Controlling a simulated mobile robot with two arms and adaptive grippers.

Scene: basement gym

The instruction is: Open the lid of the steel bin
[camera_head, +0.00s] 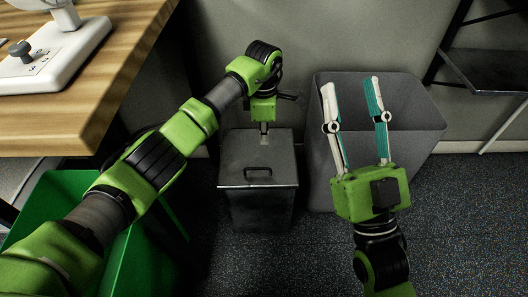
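The steel bin (257,207) stands on the floor in the middle of the view. Its flat grey lid (240,160) lies shut on top, with a dark handle (258,170) near the front edge. My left gripper (265,132) points down over the back part of the lid, behind the handle. It is small and partly hidden by its own arm, so I cannot tell whether its fingers are open or whether it touches the lid. My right gripper (351,84) is open and empty, its fingers raised in front of the large grey bin, right of the steel bin.
A large open grey bin (420,118) stands close to the right of the steel bin. A green bin (60,190) is at the lower left, partly behind my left arm. A wooden table (130,50) fills the upper left. Carpet (470,220) is clear at the right.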

